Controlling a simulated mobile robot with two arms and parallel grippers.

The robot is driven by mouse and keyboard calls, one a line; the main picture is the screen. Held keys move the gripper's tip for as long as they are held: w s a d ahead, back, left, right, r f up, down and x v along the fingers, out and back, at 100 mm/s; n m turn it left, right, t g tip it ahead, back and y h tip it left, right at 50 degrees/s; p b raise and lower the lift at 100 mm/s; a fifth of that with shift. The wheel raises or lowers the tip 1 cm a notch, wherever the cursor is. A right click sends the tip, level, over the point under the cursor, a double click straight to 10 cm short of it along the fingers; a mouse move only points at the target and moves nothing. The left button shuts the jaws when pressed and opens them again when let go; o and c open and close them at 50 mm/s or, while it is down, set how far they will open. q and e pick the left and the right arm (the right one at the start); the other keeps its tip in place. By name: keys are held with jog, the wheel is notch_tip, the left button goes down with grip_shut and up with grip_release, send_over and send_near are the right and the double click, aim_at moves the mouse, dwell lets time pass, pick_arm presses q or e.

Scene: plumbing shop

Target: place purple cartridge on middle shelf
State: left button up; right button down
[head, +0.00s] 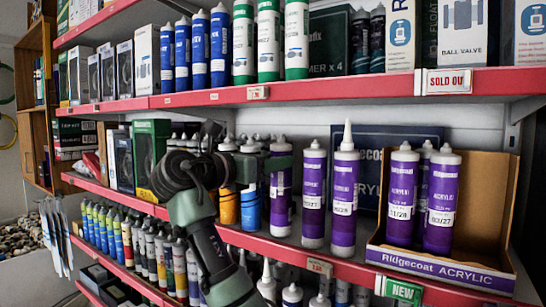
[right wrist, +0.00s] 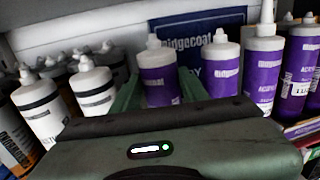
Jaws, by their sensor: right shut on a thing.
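My right gripper (head: 268,165) reaches in from below at the middle shelf (head: 340,268). It is shut on a purple cartridge (head: 281,195), which is upright. The right wrist view shows this cartridge (right wrist: 160,75) between the two green fingers. Its base is at the level of the middle shelf; I cannot tell whether it touches. Two more purple cartridges stand just to its right, one shorter (head: 314,200) and one with a long nozzle (head: 344,195). My left gripper is not in view.
An open cardboard box (head: 485,215) with several purple cartridges stands on the right of the shelf. White-bodied cartridges (right wrist: 95,90) stand left of the gripper in the wrist view. The upper shelf (head: 330,90) runs above the cartridges.

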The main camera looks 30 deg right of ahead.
jog(key=shift+s+d+f, duration=0.1)
jog(key=shift+f, duration=0.15)
jog(key=c, duration=0.7)
grip_release()
jog(key=shift+f, duration=0.1)
jog(key=shift+c, duration=0.2)
jog(key=b+v, duration=0.6)
jog(key=v, duration=0.6)
